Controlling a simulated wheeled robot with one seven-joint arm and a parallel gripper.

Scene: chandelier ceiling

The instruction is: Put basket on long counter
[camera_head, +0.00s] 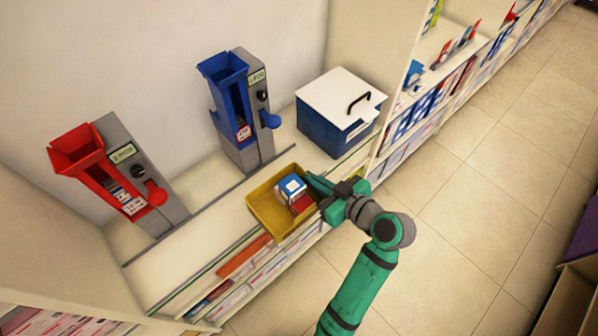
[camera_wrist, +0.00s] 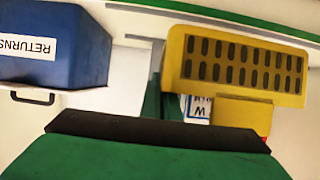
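The yellow basket (camera_head: 266,214) is at the front edge of the long counter (camera_head: 190,262), in front of the blue dispenser. I cannot tell whether it rests on the counter or hangs just above it. It holds a blue-and-white box (camera_head: 291,187) and a red item (camera_head: 301,204). My gripper (camera_head: 318,187) is at the basket's right side, with a green finger reaching over its rim. In the wrist view the basket's slotted yellow side (camera_wrist: 240,68) is close ahead, beside a green finger (camera_wrist: 160,104). The finger gap is hidden.
A red dispenser (camera_head: 118,178) and a blue dispenser (camera_head: 240,110) stand at the back of the counter. A blue bin with a white lid (camera_head: 335,136) stands right of them; its RETURNS label shows in the wrist view (camera_wrist: 30,48). Stocked shelves (camera_head: 430,90) run along the right. The counter's left part is clear.

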